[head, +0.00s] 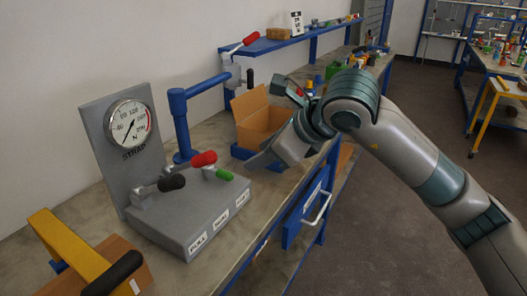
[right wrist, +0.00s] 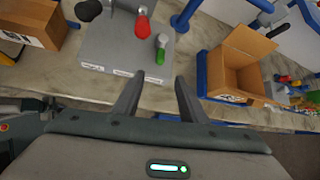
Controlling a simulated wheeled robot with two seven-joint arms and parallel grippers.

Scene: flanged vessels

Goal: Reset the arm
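My right arm reaches in from the right of the head view. Its gripper (head: 258,163) is over the bench, to the right of the grey lever box (head: 205,222). In the right wrist view the two fingers of this gripper (right wrist: 157,90) stand apart with nothing between them. The box carries a black-handled lever (head: 172,183), a red handle (head: 204,159) and a green handle (head: 224,174). The green handle (right wrist: 160,56) shows ahead of the fingers in the right wrist view, apart from them. My left gripper is not in view.
A round gauge (head: 130,125) stands on an upright plate behind the levers. An open cardboard box (head: 262,122), a blue post (head: 180,125) and a yellow bar (head: 68,250) are on the bench. A blue drawer (head: 300,215) with a handle is under the front edge.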

